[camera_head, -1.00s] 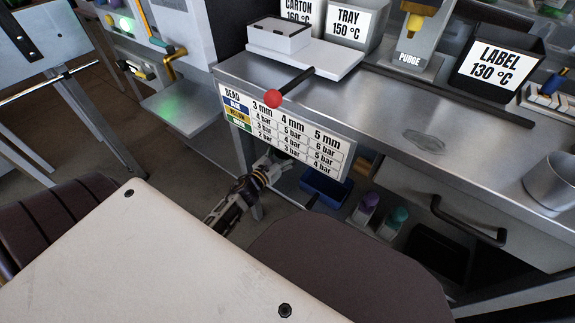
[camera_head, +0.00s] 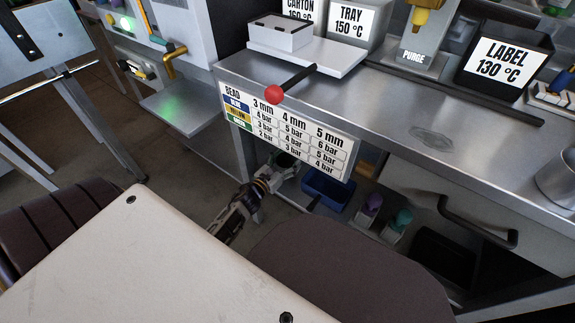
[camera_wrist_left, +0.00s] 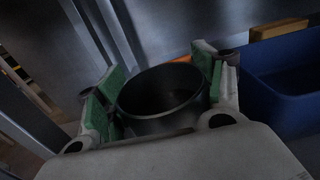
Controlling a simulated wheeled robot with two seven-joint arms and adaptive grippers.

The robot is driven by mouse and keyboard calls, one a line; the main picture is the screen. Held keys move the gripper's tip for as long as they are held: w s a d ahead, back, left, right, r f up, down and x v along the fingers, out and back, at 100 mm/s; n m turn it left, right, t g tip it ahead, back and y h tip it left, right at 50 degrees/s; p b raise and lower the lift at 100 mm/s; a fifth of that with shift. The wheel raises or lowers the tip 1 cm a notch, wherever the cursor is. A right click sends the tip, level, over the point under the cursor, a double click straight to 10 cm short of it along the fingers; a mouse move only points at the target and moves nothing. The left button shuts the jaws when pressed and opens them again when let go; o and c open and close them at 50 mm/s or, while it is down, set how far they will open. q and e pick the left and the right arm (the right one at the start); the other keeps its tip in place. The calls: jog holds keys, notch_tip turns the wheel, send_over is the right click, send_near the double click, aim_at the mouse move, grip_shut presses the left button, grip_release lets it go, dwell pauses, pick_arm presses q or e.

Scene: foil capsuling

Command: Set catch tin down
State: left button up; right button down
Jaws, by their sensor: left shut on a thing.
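The catch tin (camera_wrist_left: 165,98) is a dark, round, open-topped tin, seen upright between the green-padded fingers in the left wrist view. My left gripper (camera_wrist_left: 155,88) is shut on it, with a finger on each side. In the head view my left gripper (camera_head: 284,172) is low under the bench, just left of the blue bin. The pressure chart's lower edge is close above it there, and the tin is hard to make out. I cannot tell whether the tin's base touches anything. My right gripper is not in view.
The pressure chart (camera_head: 290,130) hangs from the bench (camera_head: 400,130) front. A red-knobbed lever (camera_head: 275,95) sticks out above. A brown seat-like surface (camera_head: 350,270) lies nearer.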

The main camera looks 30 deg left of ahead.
pick_arm(q)
jog(key=shift+f+b, duration=0.4)
jog(key=shift+f, duration=0.55)
jog(key=shift+f, duration=0.2)
jog(key=o, duration=1)
jog(key=shift+o, duration=0.2)
jog(key=shift+r, duration=0.2)
jog(key=s+p, duration=0.3)
jog(key=s, duration=0.9)
jog(key=shift+a, duration=0.45)
